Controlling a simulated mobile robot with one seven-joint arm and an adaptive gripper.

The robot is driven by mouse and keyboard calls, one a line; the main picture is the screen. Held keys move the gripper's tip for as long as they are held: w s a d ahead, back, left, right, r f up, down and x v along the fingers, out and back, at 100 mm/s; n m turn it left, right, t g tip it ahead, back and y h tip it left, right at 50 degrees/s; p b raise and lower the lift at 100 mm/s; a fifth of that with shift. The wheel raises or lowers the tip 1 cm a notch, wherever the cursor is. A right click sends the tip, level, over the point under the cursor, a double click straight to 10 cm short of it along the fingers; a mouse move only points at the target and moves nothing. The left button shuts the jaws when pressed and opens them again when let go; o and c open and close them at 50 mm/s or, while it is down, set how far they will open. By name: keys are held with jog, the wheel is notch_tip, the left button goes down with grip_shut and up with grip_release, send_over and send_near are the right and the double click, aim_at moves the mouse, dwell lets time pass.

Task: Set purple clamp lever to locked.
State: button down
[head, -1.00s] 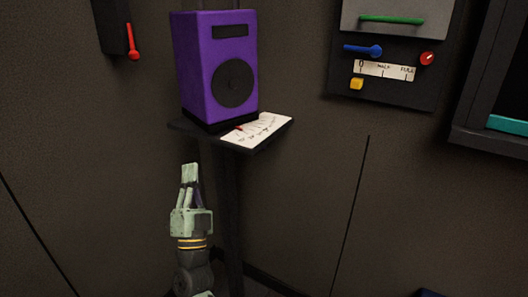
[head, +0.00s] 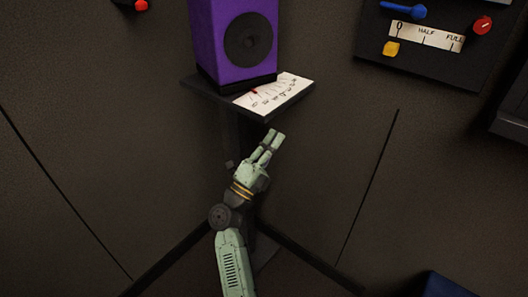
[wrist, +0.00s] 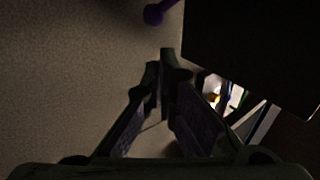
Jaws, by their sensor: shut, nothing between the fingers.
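My gripper (head: 274,136) is pale green, shut and empty, and points up just below the front of the small shelf in the head view. In the wrist view its dark fingers (wrist: 162,62) meet near the middle. A purple knob-ended piece (wrist: 155,14), which looks like part of the clamp lever, shows at the top edge of the wrist view, beyond the fingertips and apart from them. The rest of it is cut off. I cannot make out this lever in the head view, nor tell its setting.
A purple speaker (head: 234,40) stands on the dark shelf (head: 205,92) with a white scale card (head: 275,94). The shelf's post has spread legs. A wall panel (head: 432,70) with a blue lever, red knob and yellow button is at upper right. A large dark shape (wrist: 255,45) fills the wrist view's upper right.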

jog(key=shift+w+r+p, duration=0.15)
jog(key=shift+w+r, duration=0.25)
jog(key=shift+w, duration=0.35)
jog(key=shift+w+r+p, duration=0.15)
jog(key=shift+w+r, duration=0.3)
jog(key=shift+w, duration=0.35)
jog(key=shift+w+r+p, duration=0.15)
jog(key=shift+w+r, duration=0.25)
jog(key=shift+w, duration=0.35)
jog(key=shift+w+r, duration=0.4)
jog(key=shift+w, duration=0.1)
